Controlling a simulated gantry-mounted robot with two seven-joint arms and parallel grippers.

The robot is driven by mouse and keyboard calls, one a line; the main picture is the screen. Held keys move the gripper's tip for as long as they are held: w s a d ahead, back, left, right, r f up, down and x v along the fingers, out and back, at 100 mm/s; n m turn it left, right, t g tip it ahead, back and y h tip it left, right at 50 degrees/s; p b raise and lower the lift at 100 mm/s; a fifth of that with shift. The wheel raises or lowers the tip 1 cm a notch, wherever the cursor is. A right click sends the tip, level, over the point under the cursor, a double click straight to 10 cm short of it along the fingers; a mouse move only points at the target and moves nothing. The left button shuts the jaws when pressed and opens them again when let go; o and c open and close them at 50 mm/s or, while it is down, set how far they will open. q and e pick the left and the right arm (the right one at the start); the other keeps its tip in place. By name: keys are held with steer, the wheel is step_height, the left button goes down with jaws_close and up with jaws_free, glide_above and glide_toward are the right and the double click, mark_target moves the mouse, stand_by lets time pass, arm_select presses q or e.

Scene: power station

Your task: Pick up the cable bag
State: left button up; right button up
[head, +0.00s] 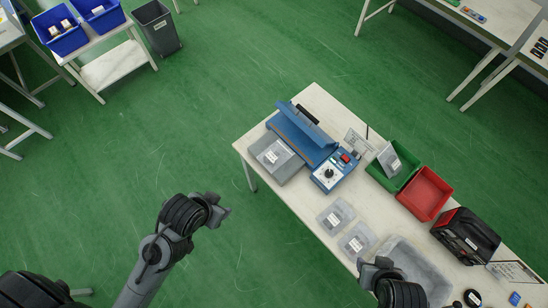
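Several clear labelled bags are on the white table (318,101); I cannot tell which is the cable bag. One bag (337,215) lies flat left of the table's middle, and a second bag (357,240) lies beside it, nearer me. Another bag (390,160) leans in the green bin. One more bag (272,155) lies on the grey tray of the blue sealing machine. My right gripper (372,264) is near the table's front edge, just below the second bag and apart from it. My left gripper (222,212) is over the floor, left of the table. Neither visibly holds anything; their finger gaps are unclear.
The blue machine (305,138), green bin (378,178), red bin (425,194) and black case (465,236) line the table's far side. A large grey translucent container (405,256) is partly behind my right arm. Green floor (120,150) is open on the left.

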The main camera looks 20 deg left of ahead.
stand_by(0.4)
arm_select(q)
steer(key=shift+o, duration=0.6)
steer(key=shift+s, duration=0.1)
steer(key=o, duration=0.7)
steer(key=shift+d, duration=0.1)
